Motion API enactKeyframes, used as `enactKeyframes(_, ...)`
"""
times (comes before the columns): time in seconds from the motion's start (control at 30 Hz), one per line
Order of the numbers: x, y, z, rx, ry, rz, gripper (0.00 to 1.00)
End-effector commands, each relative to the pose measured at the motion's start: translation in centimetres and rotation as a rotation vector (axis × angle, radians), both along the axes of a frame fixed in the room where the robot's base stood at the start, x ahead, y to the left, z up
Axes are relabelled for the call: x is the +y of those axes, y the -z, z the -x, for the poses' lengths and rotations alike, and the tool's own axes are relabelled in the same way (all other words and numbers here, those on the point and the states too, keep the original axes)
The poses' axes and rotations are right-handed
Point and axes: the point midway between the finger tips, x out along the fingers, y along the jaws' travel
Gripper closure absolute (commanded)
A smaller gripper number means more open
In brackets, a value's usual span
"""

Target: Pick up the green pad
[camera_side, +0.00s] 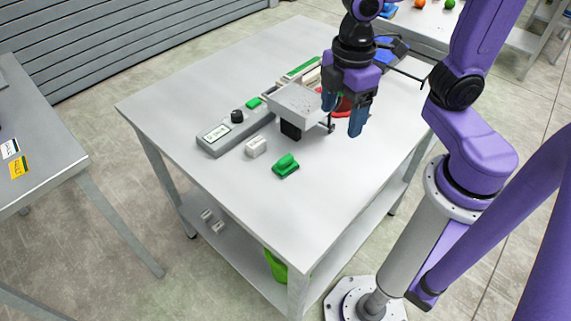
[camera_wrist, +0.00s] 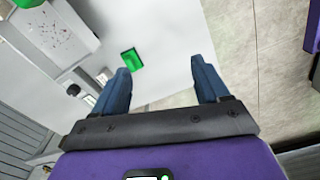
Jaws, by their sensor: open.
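A green pad (camera_side: 286,166) with a raised part on top lies on the white table, toward its front. My gripper (camera_side: 343,117) points down above the table, to the right of and behind the pad in the side view. Its blue fingers are spread apart with nothing between them, and they also show in the wrist view (camera_wrist: 161,67). The gripper is clear of the pad.
A grey plate (camera_side: 297,103) on a black block stands close left of my gripper. A grey control box (camera_side: 214,139) with a black knob (camera_side: 237,116) and a small white block (camera_side: 256,147) are left of the pad. A red item (camera_side: 342,108) is partly hidden behind the fingers. The table front is clear.

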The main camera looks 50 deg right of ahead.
Motion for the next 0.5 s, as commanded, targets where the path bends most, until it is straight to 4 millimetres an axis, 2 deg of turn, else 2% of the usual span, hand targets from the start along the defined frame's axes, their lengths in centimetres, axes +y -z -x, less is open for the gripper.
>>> enactKeyframes(0.1, 1.2, 0.0, -2.7, 0.002, -0.047, 0.005, 0.26)
enactKeyframes(0.3, 2.6, 0.3, -6.8, 0.006, -0.131, 0.011, 0.26)
enactKeyframes(0.5, 3.2, 0.5, -9.5, 0.008, -0.191, 0.014, 0.26)
